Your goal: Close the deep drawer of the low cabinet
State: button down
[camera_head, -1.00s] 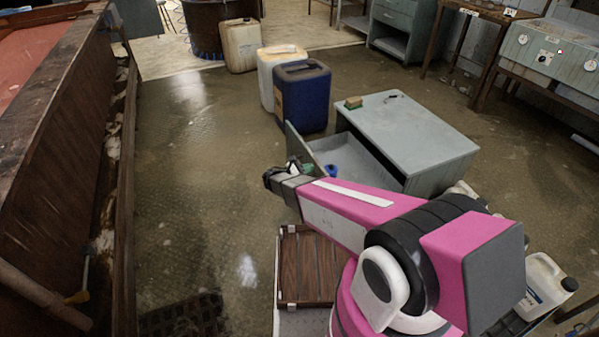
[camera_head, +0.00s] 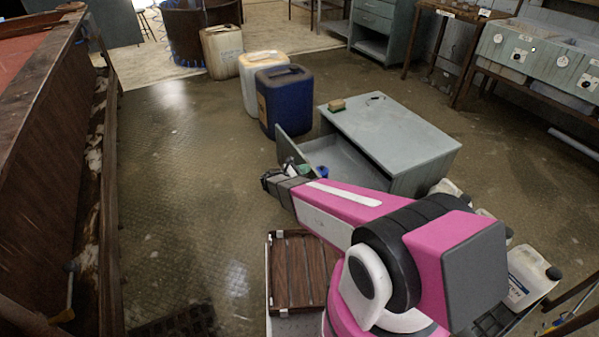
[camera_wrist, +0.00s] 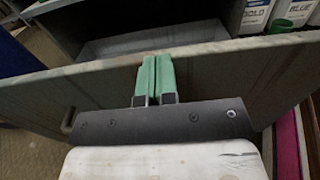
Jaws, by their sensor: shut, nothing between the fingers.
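The low grey cabinet (camera_head: 390,128) stands on the floor right of the picture's middle. Its deep drawer (camera_head: 345,156) is pulled out to the left, with the drawer front (camera_head: 287,147) standing clear of the cabinet. My gripper (camera_head: 270,180) is just outside the drawer front, partly hidden by my arm. In the wrist view the green fingers of my gripper (camera_wrist: 156,78) are together and empty, against or very close to the drawer front (camera_wrist: 230,75) near its top edge. I cannot tell if they touch. A handle (camera_wrist: 68,120) shows at left.
Bottles (camera_wrist: 285,14) stand inside the drawer. A blue jerrycan (camera_head: 283,98) and a white one (camera_head: 258,80) stand behind the drawer. The floor left of the drawer is clear. White containers (camera_head: 528,275) sit at lower right.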

jog(key=x, duration=2.4)
jog(key=shift+w, duration=0.1)
